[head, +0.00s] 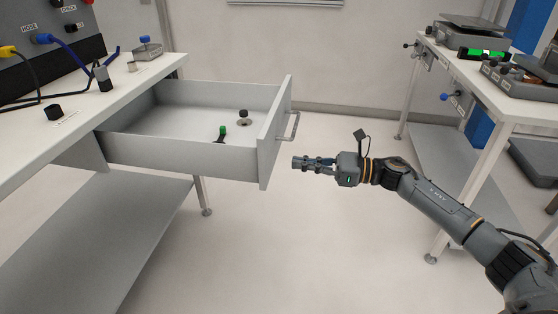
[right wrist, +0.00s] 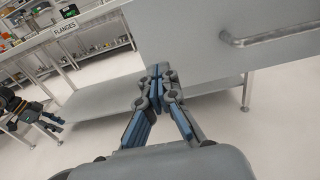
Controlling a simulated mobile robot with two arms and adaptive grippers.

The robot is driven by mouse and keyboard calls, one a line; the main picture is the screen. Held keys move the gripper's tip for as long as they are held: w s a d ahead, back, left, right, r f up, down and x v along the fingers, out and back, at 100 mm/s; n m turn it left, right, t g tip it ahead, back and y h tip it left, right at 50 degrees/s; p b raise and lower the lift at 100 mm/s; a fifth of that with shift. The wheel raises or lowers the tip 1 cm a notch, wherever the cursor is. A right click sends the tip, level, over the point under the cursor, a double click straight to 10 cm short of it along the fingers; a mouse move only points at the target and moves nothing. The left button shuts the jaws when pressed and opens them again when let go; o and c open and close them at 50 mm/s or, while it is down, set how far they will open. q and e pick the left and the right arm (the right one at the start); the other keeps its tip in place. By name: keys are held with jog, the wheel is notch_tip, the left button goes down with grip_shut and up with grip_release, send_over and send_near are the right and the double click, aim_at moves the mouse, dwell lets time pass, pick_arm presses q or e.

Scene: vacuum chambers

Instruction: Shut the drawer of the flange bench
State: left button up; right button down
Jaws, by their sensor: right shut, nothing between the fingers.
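The drawer (head: 180,157) of the flange bench (head: 150,80) stands pulled out to the right in the head view. A green-topped part and a dark-knobbed part lie inside it. Its front panel (head: 275,135) carries a metal bar handle (head: 292,127). My right gripper (head: 298,162) is shut and empty, just right of the front panel and below the handle in the picture. In the right wrist view the closed fingers (right wrist: 158,78) point at the front panel (right wrist: 200,45), with the handle (right wrist: 270,36) up and to the right. I cannot tell if the fingertips touch the panel.
A second bench (head: 510,104) with instruments stands at the right, beside my right arm. The flange bench has a lower shelf (head: 110,235) under the drawer. The floor (head: 330,240) between the benches is clear. A "FLANGES" label (right wrist: 65,28) shows on the bench edge.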

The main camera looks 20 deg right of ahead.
aim_at(268, 159)
jog(key=x, duration=0.6)
dwell(0.3)
